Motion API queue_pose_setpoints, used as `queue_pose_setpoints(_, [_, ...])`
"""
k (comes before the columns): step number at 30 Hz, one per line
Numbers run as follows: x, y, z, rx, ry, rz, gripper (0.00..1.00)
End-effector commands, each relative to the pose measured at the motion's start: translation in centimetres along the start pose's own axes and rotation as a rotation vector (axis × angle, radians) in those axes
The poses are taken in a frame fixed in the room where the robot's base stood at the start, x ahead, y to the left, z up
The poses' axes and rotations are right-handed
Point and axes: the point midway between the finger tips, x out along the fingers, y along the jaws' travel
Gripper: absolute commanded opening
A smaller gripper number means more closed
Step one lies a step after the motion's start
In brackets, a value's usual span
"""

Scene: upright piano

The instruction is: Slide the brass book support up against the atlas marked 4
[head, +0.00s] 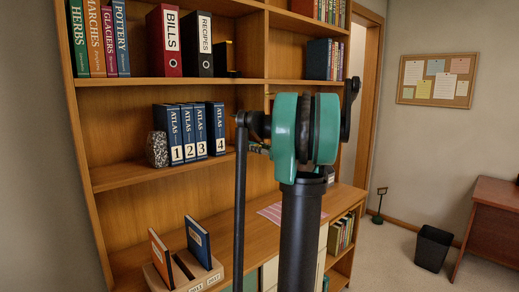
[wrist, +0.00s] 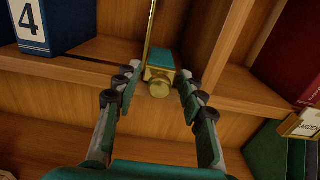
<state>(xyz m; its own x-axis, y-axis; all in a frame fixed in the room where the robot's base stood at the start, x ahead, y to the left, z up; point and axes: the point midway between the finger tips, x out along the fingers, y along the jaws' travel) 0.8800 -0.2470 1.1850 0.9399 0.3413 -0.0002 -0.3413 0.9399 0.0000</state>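The atlas marked 4 (head: 215,128) stands upright at the right end of the atlas row on the middle shelf; its lower spine also shows at top left in the wrist view (wrist: 35,25). The brass book support (wrist: 158,84) is in the wrist view, with a round knob, a teal top and a thin upright plate. It stands to the right of atlas 4, with bare shelf between them. My gripper (wrist: 158,75) has a finger on each side of the support, tips close to it. Whether they press on it I cannot tell.
Atlases 1 to 3 (head: 182,133) and a speckled stone block (head: 157,149) stand left of atlas 4. A vertical divider (wrist: 225,45) rises right of the support. A red binder (wrist: 285,55) and a green one (wrist: 275,150) are farther right. Binders stand on the shelf above.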

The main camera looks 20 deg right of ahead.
Motion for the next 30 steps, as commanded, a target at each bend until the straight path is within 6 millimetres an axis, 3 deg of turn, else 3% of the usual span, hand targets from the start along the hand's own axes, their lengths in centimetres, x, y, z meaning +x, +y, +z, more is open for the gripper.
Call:
queue_pose_setpoints(1, [0.0,0.0,0.0,0.000,0.000,0.000,0.33])
queue_pose_setpoints(9, [0.0,0.0,0.0,0.000,0.000,0.000,0.00])
queue_pose_setpoints(19, [-0.1,0.7,0.0,0.000,0.000,0.001,0.00])
queue_pose_setpoints(23, [-0.1,2.6,0.0,0.000,0.000,0.002,0.00])
queue_pose_setpoints(30, [-0.1,8.4,-0.1,0.000,0.000,0.005,0.00])
